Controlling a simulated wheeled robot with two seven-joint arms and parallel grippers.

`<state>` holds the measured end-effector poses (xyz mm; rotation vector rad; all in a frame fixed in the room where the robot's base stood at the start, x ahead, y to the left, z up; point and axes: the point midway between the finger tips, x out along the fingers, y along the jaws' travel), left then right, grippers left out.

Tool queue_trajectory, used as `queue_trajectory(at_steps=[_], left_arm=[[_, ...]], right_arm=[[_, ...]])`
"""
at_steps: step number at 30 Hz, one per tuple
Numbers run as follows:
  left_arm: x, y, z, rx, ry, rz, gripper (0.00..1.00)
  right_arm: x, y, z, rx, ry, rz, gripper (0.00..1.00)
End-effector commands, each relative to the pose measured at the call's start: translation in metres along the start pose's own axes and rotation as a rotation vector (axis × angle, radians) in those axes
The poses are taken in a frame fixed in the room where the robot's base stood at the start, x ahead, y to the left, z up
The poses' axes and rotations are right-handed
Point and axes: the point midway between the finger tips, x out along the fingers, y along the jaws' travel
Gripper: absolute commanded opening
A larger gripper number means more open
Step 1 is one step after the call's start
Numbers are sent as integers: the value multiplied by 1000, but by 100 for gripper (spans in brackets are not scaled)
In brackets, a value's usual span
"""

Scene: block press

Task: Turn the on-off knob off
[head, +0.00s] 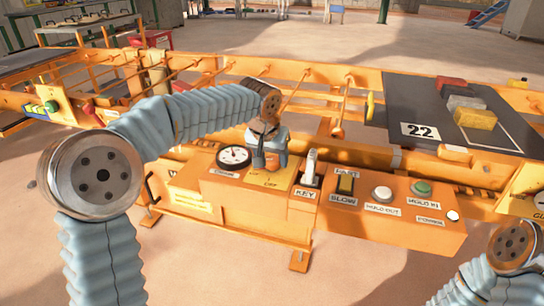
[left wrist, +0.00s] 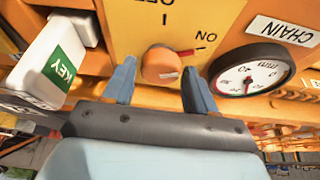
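The on-off knob (left wrist: 162,64) is a round orange knob on a yellow plate (left wrist: 130,22), seen upside down in the left wrist view. Black ON, I and OFF marks are on the plate, and a small red-tipped part lies beside the knob near ON. My left gripper (left wrist: 160,70) is open, with one blue-grey finger on each side of the knob and gaps between. In the head view my left gripper (head: 270,155) is over the plate and largely hides the knob; OFF shows below it. My right arm shows at the lower right, but its gripper is out of view.
A dial gauge (head: 234,157) is left of the knob in the head view. A key switch (head: 311,168), fast-slow switch (head: 345,184), white button (head: 382,193) and green button (head: 421,187) are to its right. Colored blocks lie on a dark board (head: 415,95) behind.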

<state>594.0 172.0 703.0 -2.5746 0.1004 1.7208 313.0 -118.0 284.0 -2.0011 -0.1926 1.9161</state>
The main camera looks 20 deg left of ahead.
Motion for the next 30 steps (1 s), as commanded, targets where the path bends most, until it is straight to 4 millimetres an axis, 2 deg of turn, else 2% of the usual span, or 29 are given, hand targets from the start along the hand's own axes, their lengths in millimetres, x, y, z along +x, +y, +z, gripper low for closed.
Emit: queue_trajectory(at_steps=[1,6,8,20,30], left_arm=[[0,0,0,0,0,0,49],[0,0,0,0,0,0,23],[0,0,0,0,0,0,16],[0,2,0,-79,1,-34,16],[0,4,-1,-333,2,-139,16]], right_arm=[[0,0,0,0,0,0,0],[0,0,0,0,0,0,0],[0,0,0,0,0,0,0],[1,1,0,0,0,0,0],[3,2,0,1,1,1,0]])
